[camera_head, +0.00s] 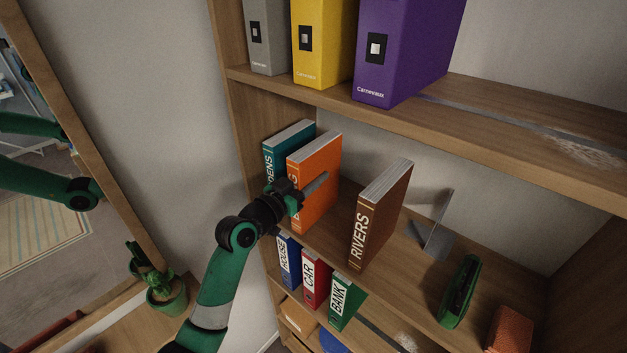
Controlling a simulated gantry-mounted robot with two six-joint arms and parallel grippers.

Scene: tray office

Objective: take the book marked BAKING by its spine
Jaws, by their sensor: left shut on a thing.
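The orange book (321,204) stands upright on the middle shelf, between a teal book and a brown one. Its spine is mostly covered by my left gripper (299,193), so only part of its lettering shows and I cannot read the whole word. My left gripper is shut on the orange book at its spine. One finger lies along the book's right cover; the other is hidden. My right gripper is not in view.
The teal book (288,144) stands close on the left, and the brown RIVERS book (381,213) stands apart on the right. A grey bookend (434,238) and green stapler (459,291) are farther right. The upper shelf (480,110) holds binders.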

